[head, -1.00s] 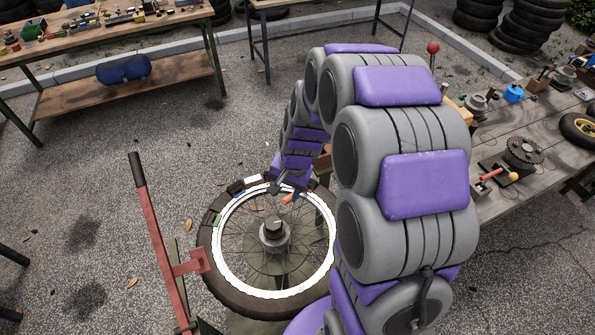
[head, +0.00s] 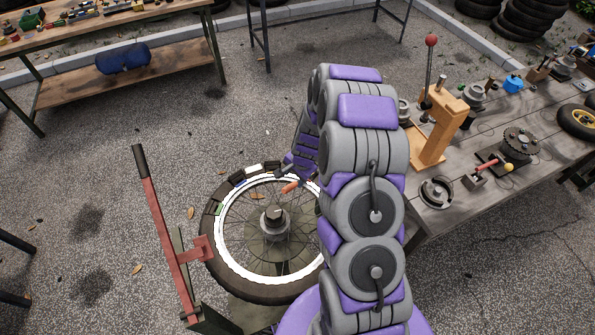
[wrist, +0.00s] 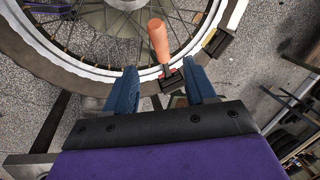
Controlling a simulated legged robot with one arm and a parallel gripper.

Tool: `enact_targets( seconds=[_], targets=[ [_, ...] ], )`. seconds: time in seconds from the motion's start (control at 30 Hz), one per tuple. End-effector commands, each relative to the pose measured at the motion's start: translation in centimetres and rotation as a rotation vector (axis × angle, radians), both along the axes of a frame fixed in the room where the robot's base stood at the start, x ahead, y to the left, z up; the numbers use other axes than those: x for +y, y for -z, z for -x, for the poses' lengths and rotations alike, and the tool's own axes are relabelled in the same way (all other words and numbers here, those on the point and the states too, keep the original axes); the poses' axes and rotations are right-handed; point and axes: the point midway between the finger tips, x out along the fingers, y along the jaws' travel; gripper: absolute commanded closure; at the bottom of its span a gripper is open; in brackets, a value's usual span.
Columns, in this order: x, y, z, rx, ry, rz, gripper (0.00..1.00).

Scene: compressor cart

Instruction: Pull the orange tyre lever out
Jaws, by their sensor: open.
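The orange tyre lever (wrist: 159,38) shows in the wrist view, its handle pointing inward over the spokes and its dark end at the white rim. In the head view the orange handle (head: 291,187) shows at the far right part of the wheel. The wheel (head: 226,267) has a dark tyre and white rim and lies flat on a stand. My gripper (wrist: 164,76) is open, its two blue fingers apart at the rim, on either side of the lever's dark lower end. I cannot tell whether either finger touches it.
A red lever arm with a black grip (head: 165,220) rises left of the wheel. A workbench (head: 440,215) with a wooden press and tools stands at the right. Another bench (head: 130,75) is at the back left. The paved floor between is mostly clear.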

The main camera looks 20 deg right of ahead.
Motion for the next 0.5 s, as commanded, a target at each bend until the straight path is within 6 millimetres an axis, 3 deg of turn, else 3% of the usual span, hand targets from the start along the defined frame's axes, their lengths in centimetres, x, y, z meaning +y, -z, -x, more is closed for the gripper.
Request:
enact_targets(
  seconds=[0.03,0.5],
  targets=[
    [0.2,1.2,-0.1,0.003,-0.001,0.000,0.45],
    [1.0,9.1,-1.9,0.002,-0.001,0.000,0.45]
  ],
)
